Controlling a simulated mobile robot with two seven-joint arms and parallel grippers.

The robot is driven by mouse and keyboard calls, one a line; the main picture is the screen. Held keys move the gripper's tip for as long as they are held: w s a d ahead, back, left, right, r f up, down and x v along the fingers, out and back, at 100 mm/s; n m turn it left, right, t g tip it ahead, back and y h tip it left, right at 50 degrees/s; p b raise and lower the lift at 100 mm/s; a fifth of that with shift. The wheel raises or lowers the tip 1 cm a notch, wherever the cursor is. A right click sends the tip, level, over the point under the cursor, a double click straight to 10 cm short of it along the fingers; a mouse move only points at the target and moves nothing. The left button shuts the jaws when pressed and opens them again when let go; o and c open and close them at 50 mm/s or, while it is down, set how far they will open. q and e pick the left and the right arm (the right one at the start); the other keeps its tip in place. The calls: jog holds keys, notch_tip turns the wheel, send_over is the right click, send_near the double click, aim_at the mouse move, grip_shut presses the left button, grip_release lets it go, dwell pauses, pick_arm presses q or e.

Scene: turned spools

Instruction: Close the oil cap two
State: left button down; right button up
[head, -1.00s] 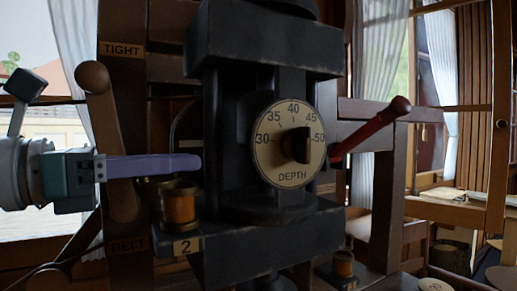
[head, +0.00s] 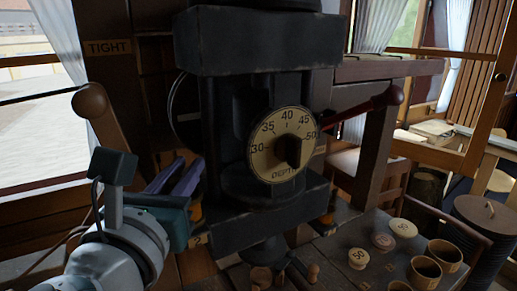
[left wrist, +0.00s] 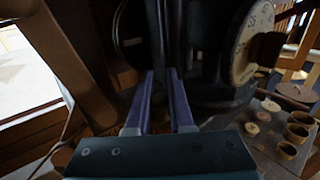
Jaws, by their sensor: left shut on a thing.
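The oil cup with the label 2 (head: 200,240) stands at the lower left of the dark machine. A strip of its amber body (head: 196,213) shows behind my left gripper. My left gripper (head: 190,163) has its two purple fingers just above and beside this cup, in front of the machine. In the left wrist view the fingers (left wrist: 161,73) point at the machine with a narrow gap between them. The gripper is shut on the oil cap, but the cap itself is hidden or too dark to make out. My right gripper is in neither view.
The depth dial (head: 282,145) and a red-knobbed lever (head: 365,108) are on the machine to the right. A wooden lever (head: 92,105) stands close at the left. Round discs (head: 403,228) and wooden cups (head: 425,270) lie on the bench at right.

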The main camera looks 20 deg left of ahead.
pick_arm(q)
jog(key=shift+w+n+g+y+b, duration=0.15)
jog(key=shift+n+g+y, duration=0.45)
jog(key=shift+n+y, duration=0.6)
jog(key=shift+w+n+g+y+b, duration=0.1)
jog(key=shift+n+g+y+b, duration=0.15)
jog(key=shift+n+g+y, duration=0.9)
jog(key=shift+m+t+y, duration=0.25)
jog(key=shift+t+y, duration=0.2)
jog(key=shift+y, duration=0.2)
jog(key=c, duration=0.8)
grip_release()
